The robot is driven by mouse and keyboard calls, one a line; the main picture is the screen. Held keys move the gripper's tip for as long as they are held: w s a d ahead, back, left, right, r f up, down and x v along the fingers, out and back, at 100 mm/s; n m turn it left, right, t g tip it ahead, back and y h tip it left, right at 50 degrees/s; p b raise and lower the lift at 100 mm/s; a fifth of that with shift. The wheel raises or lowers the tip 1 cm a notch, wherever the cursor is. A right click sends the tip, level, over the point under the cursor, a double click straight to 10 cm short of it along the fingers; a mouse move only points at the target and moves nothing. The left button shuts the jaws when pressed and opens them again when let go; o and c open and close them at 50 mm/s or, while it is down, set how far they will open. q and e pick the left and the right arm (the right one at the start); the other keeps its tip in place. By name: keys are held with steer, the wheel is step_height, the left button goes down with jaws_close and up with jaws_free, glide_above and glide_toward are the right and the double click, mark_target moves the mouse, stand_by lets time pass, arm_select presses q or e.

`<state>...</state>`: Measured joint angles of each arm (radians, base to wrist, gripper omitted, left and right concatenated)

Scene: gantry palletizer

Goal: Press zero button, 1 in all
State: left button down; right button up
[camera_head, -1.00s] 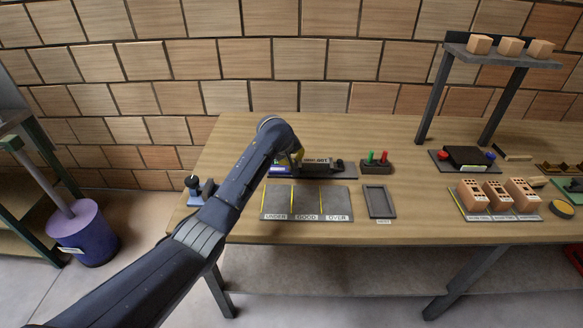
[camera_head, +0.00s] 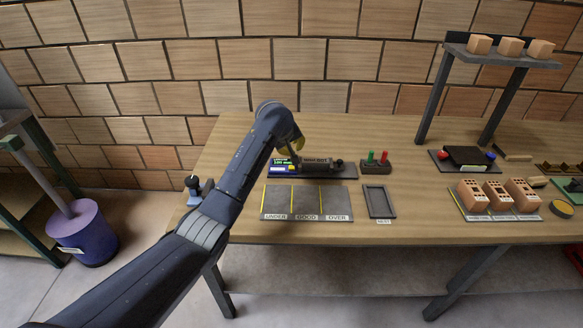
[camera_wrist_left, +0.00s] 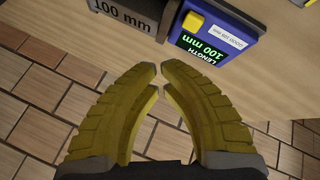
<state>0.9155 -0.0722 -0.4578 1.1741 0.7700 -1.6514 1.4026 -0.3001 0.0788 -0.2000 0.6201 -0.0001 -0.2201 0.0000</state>
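The blue gauge (camera_head: 281,166) sits at the left end of a dark measuring fixture on the table. In the left wrist view its green display (camera_wrist_left: 202,48) reads LENGTH 100 mm. A yellow button (camera_wrist_left: 193,23) is beside the display, next to a white label. My left gripper (camera_head: 292,152) is above the gauge. In the wrist view its yellow fingers (camera_wrist_left: 159,76) are closed together with only a sliver between the tips, holding nothing. The tips are apart from the button in the picture. My right gripper is not in view.
A grey block (camera_wrist_left: 122,14) marked 100 mm is beside the gauge. A tray (camera_head: 306,201) marked UNDER, GOOD, OVER lies in front. A box with red and green buttons (camera_head: 375,162) and a small empty tray (camera_head: 379,188) are to the right.

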arm_select(q)
steer(key=shift+r, duration=0.55)
stand_by(0.4)
